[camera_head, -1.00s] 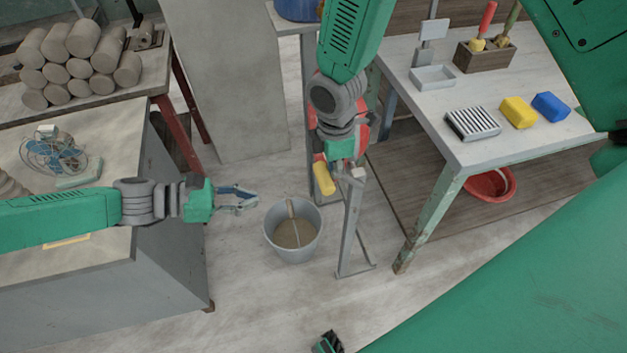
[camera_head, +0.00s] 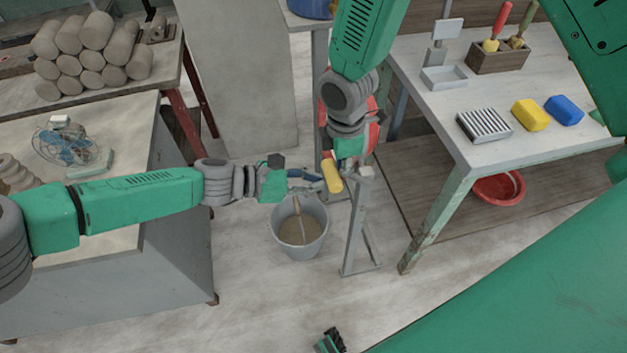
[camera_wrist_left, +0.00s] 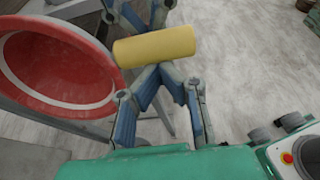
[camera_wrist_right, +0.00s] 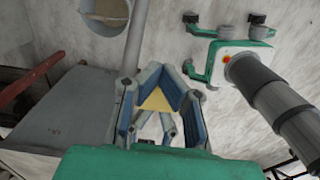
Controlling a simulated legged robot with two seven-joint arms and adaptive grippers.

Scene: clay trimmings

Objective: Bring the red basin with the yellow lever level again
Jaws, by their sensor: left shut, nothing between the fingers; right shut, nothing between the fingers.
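The red basin (camera_head: 374,112) sits on a grey metal stand (camera_head: 355,235), mostly hidden behind my right arm in the head view. In the left wrist view its open bowl (camera_wrist_left: 55,68) shows at the left; its exact tilt is hard to tell. The yellow lever (camera_head: 332,176) sticks out at the stand; it also shows in the left wrist view (camera_wrist_left: 155,47). My left gripper (camera_head: 308,177) is shut and empty, its tips (camera_wrist_left: 165,70) right beside the lever; contact is unclear. My right gripper (camera_wrist_right: 160,72) is shut and empty, with the lever (camera_wrist_right: 156,100) visible behind its fingers.
A grey bucket (camera_head: 300,228) stands on the floor below my left gripper. A worktable (camera_head: 440,110) with a yellow and a blue block is at the right, a red bowl (camera_head: 498,188) beneath it. A grey bench (camera_head: 130,260) is at the left.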

